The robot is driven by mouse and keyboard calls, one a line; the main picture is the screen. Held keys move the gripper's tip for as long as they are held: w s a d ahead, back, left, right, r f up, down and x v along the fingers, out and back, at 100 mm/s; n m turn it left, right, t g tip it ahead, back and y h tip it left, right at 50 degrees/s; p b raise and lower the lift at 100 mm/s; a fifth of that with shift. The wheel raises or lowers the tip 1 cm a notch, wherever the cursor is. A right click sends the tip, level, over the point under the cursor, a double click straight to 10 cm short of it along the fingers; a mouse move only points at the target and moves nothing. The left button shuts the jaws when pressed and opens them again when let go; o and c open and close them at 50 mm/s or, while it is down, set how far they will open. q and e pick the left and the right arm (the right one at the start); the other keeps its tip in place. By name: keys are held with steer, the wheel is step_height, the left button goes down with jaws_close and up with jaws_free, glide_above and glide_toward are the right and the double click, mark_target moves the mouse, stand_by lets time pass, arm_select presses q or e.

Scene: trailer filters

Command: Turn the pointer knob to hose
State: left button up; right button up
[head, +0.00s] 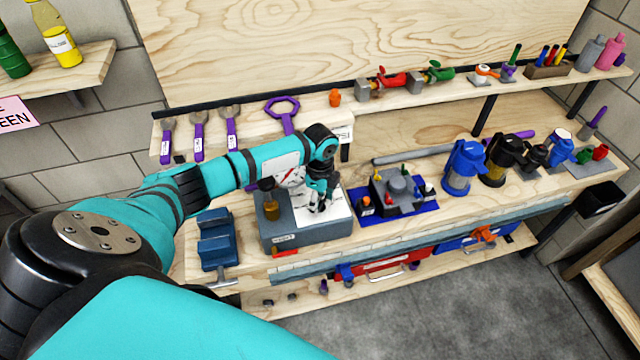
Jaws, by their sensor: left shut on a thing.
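A grey box (300,236) with a white top panel (336,210) stands on the workbench, left of the middle. My left gripper (317,207) points down onto this panel, with its fingers closed at the panel's surface. It is shut on the pointer knob, which is mostly hidden by the fingers, so I cannot tell which way its pointer faces. Dark markings show on the panel, but the word hose is too small to read. My right gripper is not in view.
A blue vise (215,240) is further left. A blue tray (412,213) with a grey fixture is close on the right, then a blue filter housing (463,168). Wrenches (231,130) hang behind.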

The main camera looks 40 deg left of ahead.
arm_select(q)
steer(key=shift+r, duration=0.1)
steer(key=o, duration=1.2)
